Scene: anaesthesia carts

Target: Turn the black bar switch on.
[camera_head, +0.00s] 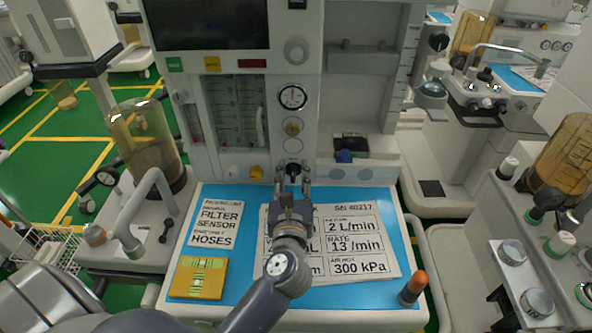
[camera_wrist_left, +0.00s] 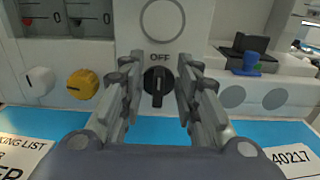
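The black bar switch (camera_wrist_left: 158,82) is a round black knob with a bar, on the white front panel under the word OFF. Its bar stands about upright with a light mark on it. In the head view the switch (camera_head: 293,171) sits low on the cart's panel, just beyond my fingertips. My left gripper (camera_head: 293,184) points at it. In the wrist view the left gripper (camera_wrist_left: 159,72) is open, with one finger on each side of the switch and gaps between. I cannot tell how far the fingertips reach along it. My right gripper is not in view.
A yellow knob (camera_wrist_left: 82,84) and a white knob (camera_wrist_left: 39,80) are left of the switch. A blue item (camera_wrist_left: 246,63) is on the right. The blue worktop (camera_head: 215,290) below holds printed cards and a yellow pad (camera_head: 198,278). An orange-tipped post (camera_head: 414,287) stands at its right corner.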

